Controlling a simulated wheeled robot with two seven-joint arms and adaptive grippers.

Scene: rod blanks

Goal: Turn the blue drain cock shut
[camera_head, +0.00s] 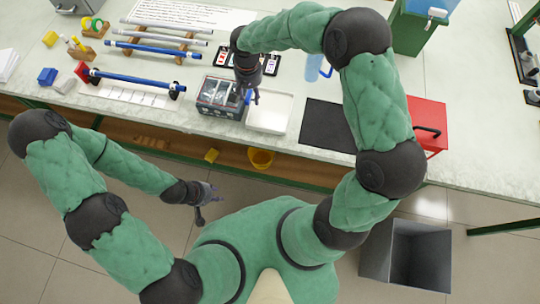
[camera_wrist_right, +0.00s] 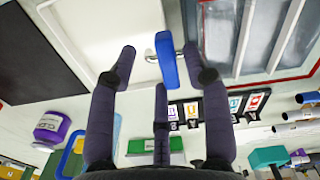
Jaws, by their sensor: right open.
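The blue drain cock (camera_wrist_right: 166,60) is a flat blue handle on a short metal stem at the wall of a clear, dark-framed tank (camera_head: 218,96). In the right wrist view its long side runs nearly up and down the picture. My right gripper (camera_head: 250,92) is open at the tank's right end. In the wrist view the cock shows between its spread fingertips (camera_wrist_right: 158,68), with gaps on both sides; I see no contact. In the head view the gripper mostly hides the cock. My left gripper (camera_head: 205,200) hangs empty in front of the bench, its fingers spread.
A white tray (camera_head: 283,112) lies right of the tank, then a black mat (camera_head: 325,125) and a red box (camera_head: 430,115). A row of labelled cards (camera_wrist_right: 215,108) lies behind the tank. A grey bin (camera_head: 380,255) stands on the floor.

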